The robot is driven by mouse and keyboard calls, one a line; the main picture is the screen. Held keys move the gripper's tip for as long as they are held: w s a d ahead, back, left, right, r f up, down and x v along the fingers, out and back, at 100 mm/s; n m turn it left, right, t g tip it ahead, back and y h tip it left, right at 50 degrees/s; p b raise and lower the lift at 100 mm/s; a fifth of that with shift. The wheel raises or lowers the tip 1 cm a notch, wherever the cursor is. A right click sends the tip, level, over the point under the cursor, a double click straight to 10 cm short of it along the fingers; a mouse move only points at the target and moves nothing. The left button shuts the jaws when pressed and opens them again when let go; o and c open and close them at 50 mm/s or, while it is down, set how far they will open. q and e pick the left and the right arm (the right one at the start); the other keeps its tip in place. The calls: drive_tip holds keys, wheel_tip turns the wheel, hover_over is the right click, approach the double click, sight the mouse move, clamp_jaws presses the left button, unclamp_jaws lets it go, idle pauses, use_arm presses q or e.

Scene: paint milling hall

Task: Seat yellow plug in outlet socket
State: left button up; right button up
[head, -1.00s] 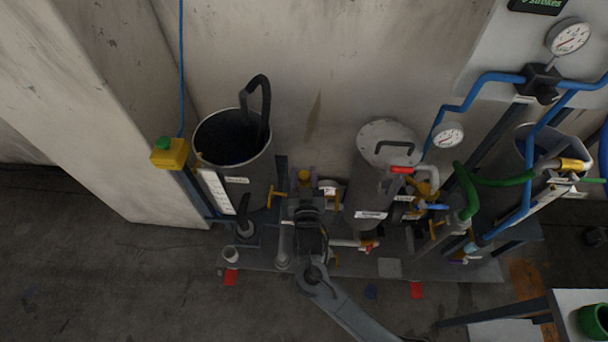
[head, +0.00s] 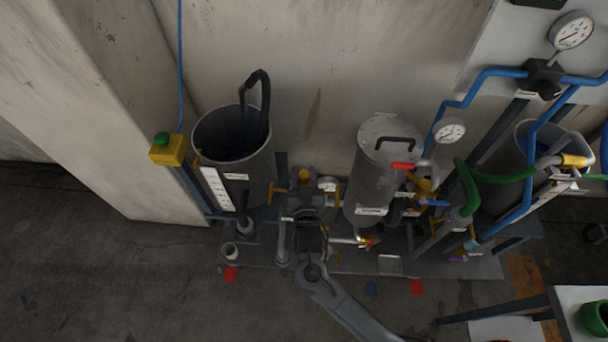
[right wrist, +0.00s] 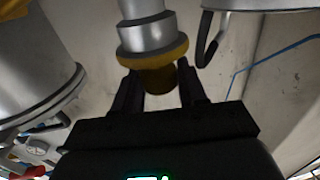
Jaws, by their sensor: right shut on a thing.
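My right gripper (head: 309,212) is above the grey base between the open bucket and the lidded vessel in the head view. In the right wrist view its two dark fingers (right wrist: 164,88) are closed on the dark yellow plug (right wrist: 161,79). The plug lies against or just below a yellow ring (right wrist: 153,55) at the end of a silver pipe (right wrist: 140,22), which appears to be the outlet socket. I cannot tell how deep the plug sits in it. In the head view the plug is hidden by my gripper. My left gripper is not in view.
The open bucket (head: 254,180) with a black hose stands left of the gripper. The lidded steel vessel (head: 366,185) stands close on the right. A yellow knob (head: 304,175) and a small gauge (head: 328,184) are just behind. Blue and green pipes fill the right. The floor at front left is clear.

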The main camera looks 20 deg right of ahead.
sight(304, 184)
drive_tip(key=shift+f, duration=0.4)
drive_tip(key=shift+f+b, duration=0.25)
drive_tip(key=shift+b, duration=0.15)
drive_tip(key=shift+f+b, duration=0.5)
drive_tip(key=shift+f, duration=0.25)
drive_tip(key=o, duration=1.1)
drive_tip(key=shift+o, duration=0.6)
drive_tip(key=shift+f, duration=0.1)
